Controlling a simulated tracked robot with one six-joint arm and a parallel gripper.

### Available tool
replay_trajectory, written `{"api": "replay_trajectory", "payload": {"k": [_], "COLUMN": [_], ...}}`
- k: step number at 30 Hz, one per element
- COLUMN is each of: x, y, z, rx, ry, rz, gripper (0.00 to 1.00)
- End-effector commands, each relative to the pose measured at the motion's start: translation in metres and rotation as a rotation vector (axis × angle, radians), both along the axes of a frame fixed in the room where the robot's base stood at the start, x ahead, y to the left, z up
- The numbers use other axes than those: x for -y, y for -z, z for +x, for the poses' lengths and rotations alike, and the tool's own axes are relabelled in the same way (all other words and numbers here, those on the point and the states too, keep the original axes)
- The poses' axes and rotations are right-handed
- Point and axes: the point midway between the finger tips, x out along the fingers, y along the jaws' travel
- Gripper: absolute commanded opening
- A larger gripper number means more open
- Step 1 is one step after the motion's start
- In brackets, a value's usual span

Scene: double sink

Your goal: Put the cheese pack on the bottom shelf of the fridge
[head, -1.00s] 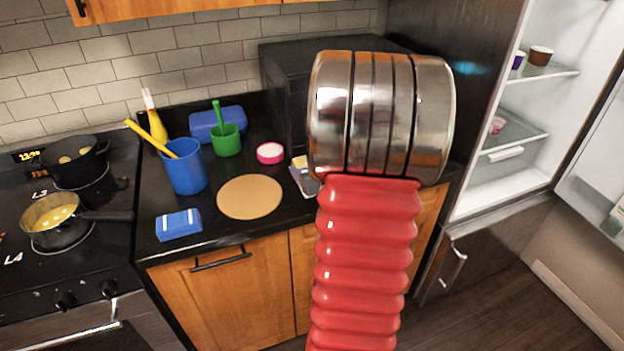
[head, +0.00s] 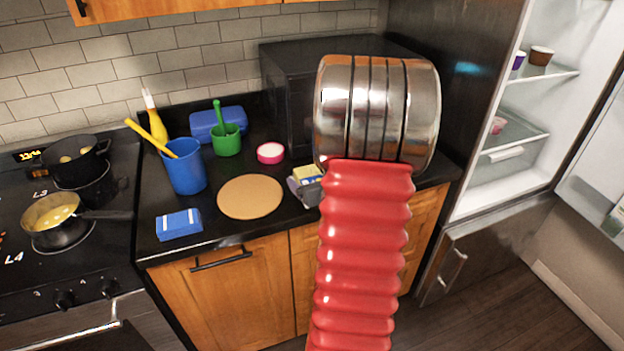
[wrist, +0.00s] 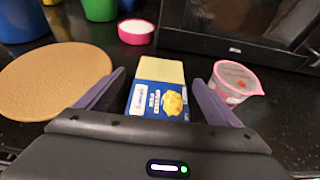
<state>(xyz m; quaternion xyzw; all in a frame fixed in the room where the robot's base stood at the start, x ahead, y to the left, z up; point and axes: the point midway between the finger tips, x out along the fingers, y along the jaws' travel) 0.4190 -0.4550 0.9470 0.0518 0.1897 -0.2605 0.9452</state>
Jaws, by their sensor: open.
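The cheese pack (wrist: 160,98) is blue with a pale yellow top part and a yellow cheese picture. In the wrist view it is on the dark counter, between my gripper's two fingers (wrist: 157,78). The fingers are open, with a gap on each side of the pack. In the head view its yellow part (head: 309,172) shows beside my arm; the rest is hidden by my gripper (head: 303,187). The fridge (head: 510,120) stands open on the right in the head view. Its lower shelf area (head: 512,170) shows below the glass shelf.
A round tan board (wrist: 50,80) is left of my gripper, and a pink-lidded cup (wrist: 236,80) is close on the right. A pink bowl (head: 270,152), a blue cup (head: 185,168) and a black microwave (head: 285,85) stand on the counter. The fridge door (head: 600,150) is swung right.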

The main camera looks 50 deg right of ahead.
Motion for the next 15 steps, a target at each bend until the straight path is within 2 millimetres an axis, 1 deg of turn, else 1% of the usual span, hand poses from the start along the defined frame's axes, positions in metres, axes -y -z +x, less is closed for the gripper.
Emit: {"api": "replay_trajectory", "payload": {"k": [8,15], "x": [-0.001,-0.011], "y": [-0.002,-0.010], "z": [-0.003,-0.019], "rx": [0.001,0.000], "ry": [0.001,0.001], "rz": [-0.001,-0.002], "gripper": [0.87,0.87]}}
